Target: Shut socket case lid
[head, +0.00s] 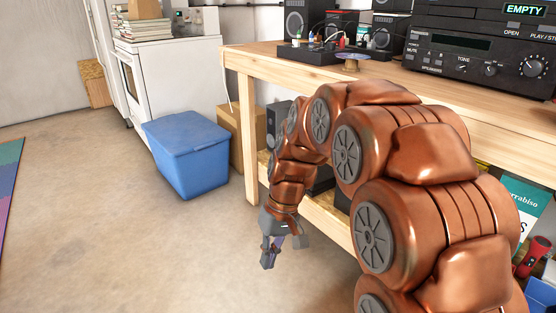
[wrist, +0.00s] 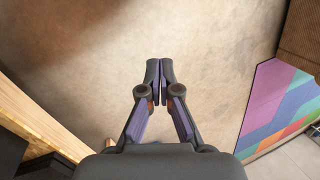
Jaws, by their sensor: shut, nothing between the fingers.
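My gripper (head: 268,258) hangs low in front of the wooden workbench, pointing down over the bare floor. In the wrist view my gripper (wrist: 160,68) has its two fingertips together, with nothing between them. A low black case or tray (head: 308,54) with small coloured items sits on the bench top, well above and beyond my gripper. I cannot tell whether it is the socket case.
The workbench (head: 258,57) carries speakers (head: 304,20) and a black stereo (head: 480,60). A blue lidded bin (head: 187,150) stands on the floor beside a cardboard box (head: 228,125) and a white stove (head: 180,75). A colourful mat (wrist: 275,95) lies right in the wrist view. Open floor (head: 90,200) lies left.

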